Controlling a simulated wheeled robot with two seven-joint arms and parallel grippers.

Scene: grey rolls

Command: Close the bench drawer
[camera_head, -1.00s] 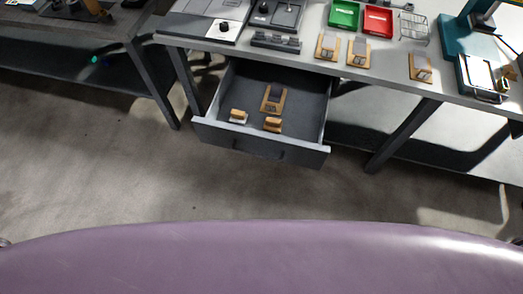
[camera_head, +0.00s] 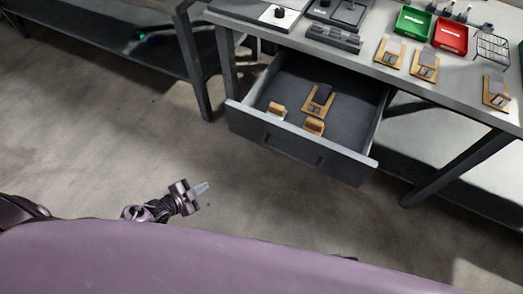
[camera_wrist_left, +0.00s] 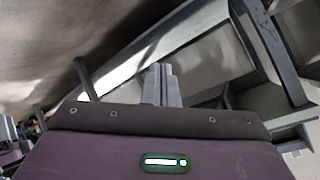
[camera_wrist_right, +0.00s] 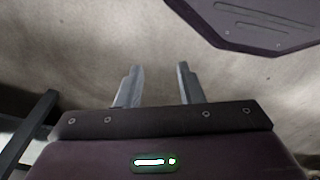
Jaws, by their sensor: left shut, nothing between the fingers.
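The bench drawer (camera_head: 300,140) is pulled out under the grey bench, with a handle on its dark front panel. Inside it lie several small tan wooden pieces, one carrying a dark block (camera_head: 320,98). My left gripper (camera_head: 201,188) is low over the floor, in front of and to the left of the drawer, apart from it. Its fingers are together and empty, as the left wrist view (camera_wrist_left: 161,84) also shows. My right gripper (camera_wrist_right: 155,86) shows only in the right wrist view. Its fingers are apart with nothing between them, over bare floor.
The bench top (camera_head: 385,72) holds a green bin (camera_head: 413,22), a red bin (camera_head: 450,36), a wire rack (camera_head: 492,46) and more wooden pieces. Bench legs stand on both sides of the drawer. A second bench is at the upper left. The floor before the drawer is clear.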

